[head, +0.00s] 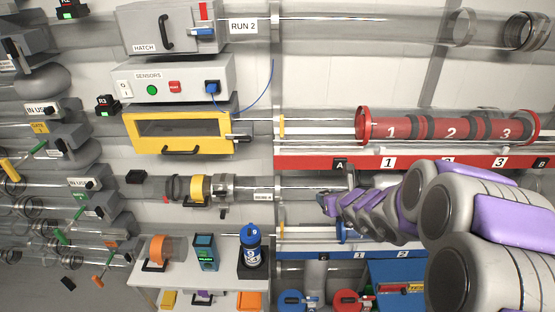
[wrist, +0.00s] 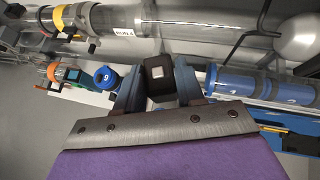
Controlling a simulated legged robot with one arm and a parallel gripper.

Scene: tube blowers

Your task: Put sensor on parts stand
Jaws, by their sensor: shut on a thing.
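My gripper (wrist: 158,88) is shut on a small dark block with a pale square on its face, which looks like the sensor (wrist: 159,70). In the head view my gripper (head: 332,203) is at the end of my arm, right of the centre, and the sensor is not clear there. A white stand (head: 185,283), apparently the parts stand, is at the lower left of my gripper. It bears an orange ring part (head: 158,251), a dark teal box (head: 205,252) and a blue canister marked 9 (head: 251,246). The sensor is held apart from the stand.
Clear tubes run across the wall, with a yellow-framed hatch (head: 180,130) and a sensors box (head: 175,80) above the stand. A red shelf (head: 300,162) and a tube with red canisters (head: 450,128) are above my arm. Blue canisters (wrist: 262,88) lie right of my gripper.

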